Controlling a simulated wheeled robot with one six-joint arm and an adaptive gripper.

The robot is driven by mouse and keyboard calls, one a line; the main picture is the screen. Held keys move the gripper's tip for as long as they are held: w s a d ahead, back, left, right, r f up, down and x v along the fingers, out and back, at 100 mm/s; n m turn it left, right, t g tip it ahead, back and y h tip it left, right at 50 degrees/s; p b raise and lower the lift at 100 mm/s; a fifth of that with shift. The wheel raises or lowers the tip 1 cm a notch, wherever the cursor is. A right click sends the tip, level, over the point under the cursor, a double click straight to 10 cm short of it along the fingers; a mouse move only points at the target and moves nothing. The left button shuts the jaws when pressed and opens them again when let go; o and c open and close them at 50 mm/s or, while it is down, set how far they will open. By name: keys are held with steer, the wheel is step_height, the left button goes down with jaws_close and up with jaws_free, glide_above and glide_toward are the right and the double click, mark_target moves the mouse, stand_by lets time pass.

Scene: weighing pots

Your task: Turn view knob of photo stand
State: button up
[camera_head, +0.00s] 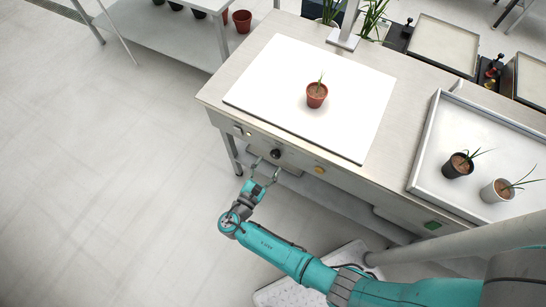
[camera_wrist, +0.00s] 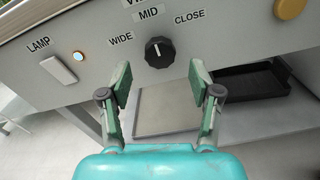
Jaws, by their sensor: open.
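The view knob (camera_wrist: 159,52) is a round black dial on the grey front panel of the photo stand, with a white pointer mark. The labels WIDE, MID and CLOSE stand around it, and the pointer is up, toward MID. In the head view the knob (camera_head: 275,153) sits on the front face below the white board (camera_head: 330,110). My gripper (camera_wrist: 160,80) is open and empty, its two fingers below and to either side of the knob, apart from it. In the head view my gripper (camera_head: 265,168) is just in front of the panel.
A lamp switch (camera_wrist: 58,67) with a lit indicator is left of the knob, and a yellow button (camera_wrist: 290,8) is right. A terracotta pot (camera_head: 316,96) stands on the white board. A tray (camera_head: 425,150) with two potted plants is at right. Shelf items lie below the panel.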

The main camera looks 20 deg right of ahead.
mark_target(274, 157)
steer(key=shift+x, duration=2.05)
steer(key=c, duration=1.1)
steer(key=shift+c, duration=0.2)
steer(key=shift+m, duration=0.3)
steer(key=m, duration=1.1)
steer(key=shift+m, duration=0.3)
